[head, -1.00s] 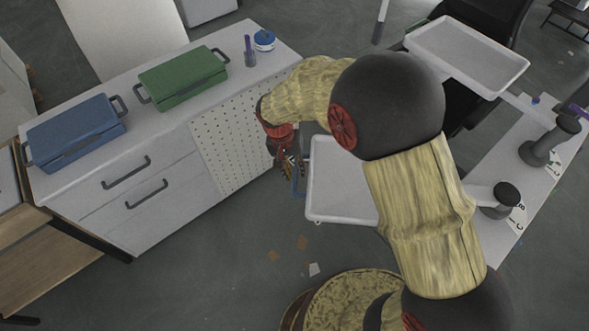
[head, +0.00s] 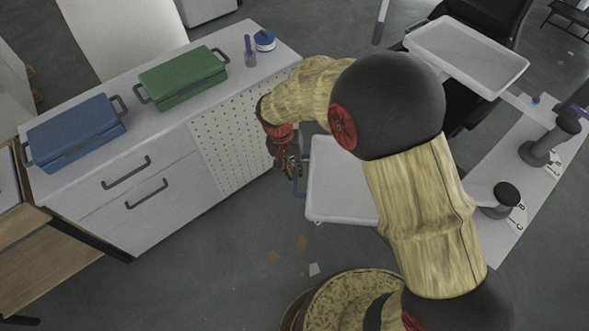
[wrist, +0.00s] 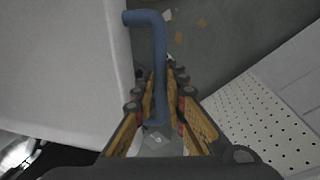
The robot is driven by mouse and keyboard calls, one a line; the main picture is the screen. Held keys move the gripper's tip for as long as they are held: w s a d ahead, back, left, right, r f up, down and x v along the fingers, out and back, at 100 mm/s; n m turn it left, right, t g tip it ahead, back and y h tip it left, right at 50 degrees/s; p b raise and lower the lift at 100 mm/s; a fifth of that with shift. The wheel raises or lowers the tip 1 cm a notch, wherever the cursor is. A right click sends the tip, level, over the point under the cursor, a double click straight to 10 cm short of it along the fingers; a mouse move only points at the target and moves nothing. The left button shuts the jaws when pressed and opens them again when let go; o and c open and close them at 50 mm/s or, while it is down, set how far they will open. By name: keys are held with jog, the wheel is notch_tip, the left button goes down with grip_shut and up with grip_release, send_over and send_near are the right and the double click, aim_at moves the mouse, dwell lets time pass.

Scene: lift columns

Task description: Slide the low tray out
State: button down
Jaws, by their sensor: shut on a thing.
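The low tray (head: 340,190) is a white, shallow, rimmed tray beside the cabinet, partly hidden behind my arm in the head view. It fills the upper left of the wrist view (wrist: 60,70). A blue bar handle (wrist: 158,60) stands out from the tray's edge; it also shows in the head view (head: 297,182). My gripper (wrist: 163,95) is shut on the blue handle, with one finger on each side of it. In the head view my gripper (head: 291,165) is small and partly dark against the floor.
A white cabinet (head: 110,215) with two drawers and a perforated panel (head: 238,140) stands to the left. A blue box (head: 75,137) and a green box (head: 183,78) sit on it. A higher white tray (head: 467,56) is at upper right. Floor (head: 235,270) in front is mostly clear.

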jog(key=w+a, duration=0.2)
jog(key=a, duration=1.2)
jog(key=shift+w+a, duration=0.15)
jog(key=shift+w, duration=0.2)
jog(key=c, duration=1.8)
grip_release()
notch_tip(320, 180, up, 12)
jog(key=a, duration=0.2)
jog(key=shift+w, duration=0.2)
jog(key=shift+a+f, duration=0.1)
jog(key=shift+f, duration=0.05)
